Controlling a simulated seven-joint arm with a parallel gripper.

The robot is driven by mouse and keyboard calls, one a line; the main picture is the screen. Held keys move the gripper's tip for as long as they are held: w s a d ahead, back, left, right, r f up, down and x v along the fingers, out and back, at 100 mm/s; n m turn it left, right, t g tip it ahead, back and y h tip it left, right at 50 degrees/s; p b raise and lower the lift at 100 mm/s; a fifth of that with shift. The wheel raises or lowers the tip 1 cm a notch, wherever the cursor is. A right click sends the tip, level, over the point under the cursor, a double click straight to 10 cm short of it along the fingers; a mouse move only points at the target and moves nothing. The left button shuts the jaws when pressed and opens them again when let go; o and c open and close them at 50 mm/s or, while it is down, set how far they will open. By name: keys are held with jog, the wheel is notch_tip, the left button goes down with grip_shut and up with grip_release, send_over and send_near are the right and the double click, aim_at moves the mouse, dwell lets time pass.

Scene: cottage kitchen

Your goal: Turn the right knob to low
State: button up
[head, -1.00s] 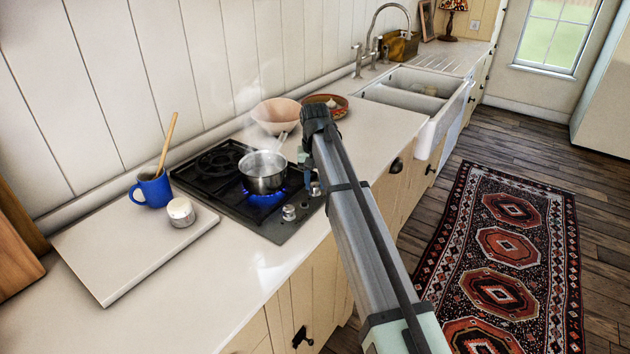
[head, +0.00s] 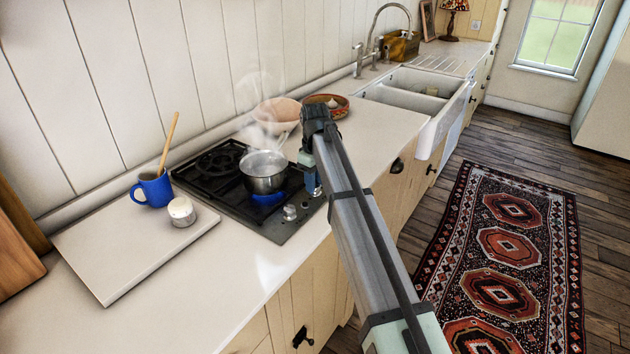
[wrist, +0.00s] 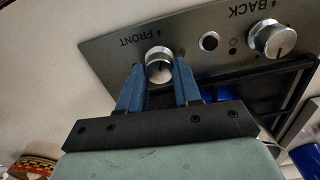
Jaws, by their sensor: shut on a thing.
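The black stove (head: 232,205) has two silver knobs on its front strip. The right knob, marked FRONT in the wrist view (wrist: 158,58), sits between the two blue fingers of my gripper (wrist: 159,72), which is shut on it. In the head view my gripper (head: 313,184) covers this knob almost wholly. The other knob (head: 289,212), marked BACK in the wrist view (wrist: 272,40), stands free. A steel pot (head: 264,182) of liquid sits steaming on the front burner, with blue flame (head: 267,198) beneath it.
A pink bowl (head: 276,110) and a patterned dish (head: 338,107) stand behind my gripper. The sink (head: 400,95) lies beyond.

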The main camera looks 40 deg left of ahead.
jog(key=shift+n, duration=0.6)
jog(key=o, duration=0.8)
jog(key=shift+c, duration=0.2)
jog(key=shift+r, duration=0.1)
notch_tip(320, 180, up, 14)
dwell(0.4)
